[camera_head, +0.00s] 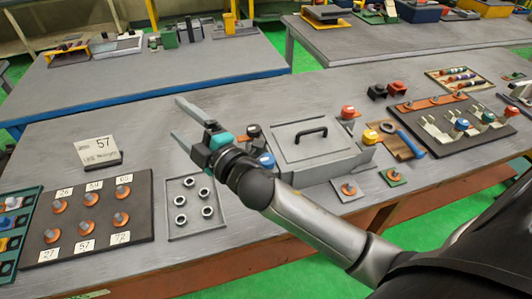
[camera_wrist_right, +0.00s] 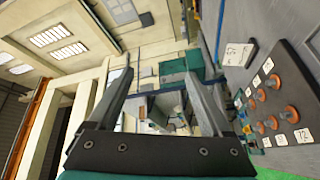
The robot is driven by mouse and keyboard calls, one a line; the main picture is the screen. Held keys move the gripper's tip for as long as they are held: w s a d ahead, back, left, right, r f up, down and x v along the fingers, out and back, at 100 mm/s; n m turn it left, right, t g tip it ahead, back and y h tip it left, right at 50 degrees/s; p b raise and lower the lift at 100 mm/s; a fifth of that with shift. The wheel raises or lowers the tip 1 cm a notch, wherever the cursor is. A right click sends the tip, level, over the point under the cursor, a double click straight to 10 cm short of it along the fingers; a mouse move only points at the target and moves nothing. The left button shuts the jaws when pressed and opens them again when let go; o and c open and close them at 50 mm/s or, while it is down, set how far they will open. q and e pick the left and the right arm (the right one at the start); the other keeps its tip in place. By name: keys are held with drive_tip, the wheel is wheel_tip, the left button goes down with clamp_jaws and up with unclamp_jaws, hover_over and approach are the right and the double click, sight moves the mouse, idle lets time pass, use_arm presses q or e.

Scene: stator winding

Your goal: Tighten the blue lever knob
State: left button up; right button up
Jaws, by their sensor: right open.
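Several blue knobs show in the head view. One blue knob (camera_head: 461,124) tops a small lever on the dark board (camera_head: 440,147) at the right. A third blue knob (camera_head: 267,160) is at the box's left front, close behind my right wrist. My right gripper (camera_head: 176,116) is open and empty, raised above the bench and pointing to the upper left, away from these knobs. Its two spread fingers also show in the right wrist view (camera_wrist_right: 160,63). My left gripper is out of view.
A small tray of ring nuts (camera_head: 196,206), a numbered stud board (camera_head: 90,215) and a card reading 57 (camera_head: 99,150) stand at left. The back of the bench left of the box is clear.

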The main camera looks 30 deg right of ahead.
drive_tip(key=s+a+r+n+g+y, duration=0.1)
drive_tip(key=a+r+n+g+y, duration=0.3)
drive_tip(key=a+r+n+y, duration=0.85)
drive_tip(key=n+g+h+p, duration=0.1)
drive_tip(key=n+g+h, duration=1.3)
drive_tip(key=n+h, duration=0.6)
hover_over(267, 159)
wheel_tip(267, 159, down, 12)
drive_tip(key=f+n+y, duration=0.1)
drive_tip(key=n+y, duration=0.1)
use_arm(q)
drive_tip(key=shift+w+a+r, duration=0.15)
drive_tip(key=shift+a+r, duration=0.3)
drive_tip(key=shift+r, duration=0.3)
use_arm(e)
wheel_tip(267, 159, down, 14)
drive_tip(key=shift+f, duration=0.15)
